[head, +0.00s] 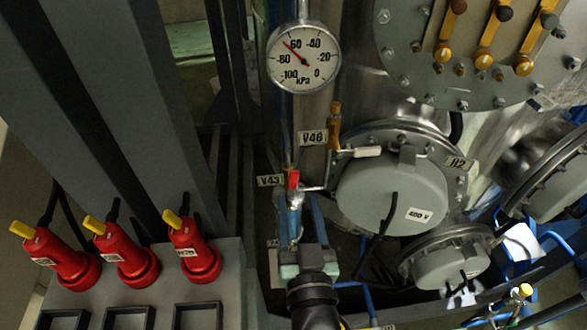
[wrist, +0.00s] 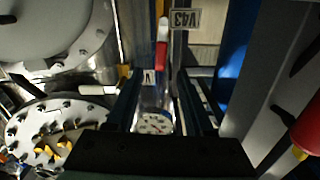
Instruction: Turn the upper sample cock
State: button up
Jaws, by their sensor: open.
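A small red-handled cock (head: 293,180) stands beside the label V43 (head: 270,181) on a thin vertical pipe below the gauge. Its red lever (wrist: 162,50) also shows in the wrist view, pointing along the pipe. A yellow-topped valve (head: 335,125) is above it, by the label V46 (head: 313,138), with a white lever to its right. No label reads "upper sample cock". My gripper (head: 302,205) is open, its two blue fingers apart just below the red-handled cock. In the wrist view the red lever lies beyond the gap between the fingers (wrist: 160,95), apparently untouched. The cock's lower body is partly hidden.
A round vacuum gauge (head: 303,58) sits above on the pipe. A large grey flanged cover (head: 390,195) is close on the right. Several red plugs (head: 125,250) stand on a grey box at left. Dark frame posts (head: 110,70) rise left of the pipe.

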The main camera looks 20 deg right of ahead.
aim_at(294, 179)
jog(key=p+x, duration=0.1)
jog(key=x, duration=0.6)
jog(key=shift+w, duration=0.15)
grip_shut()
dwell(1.2)
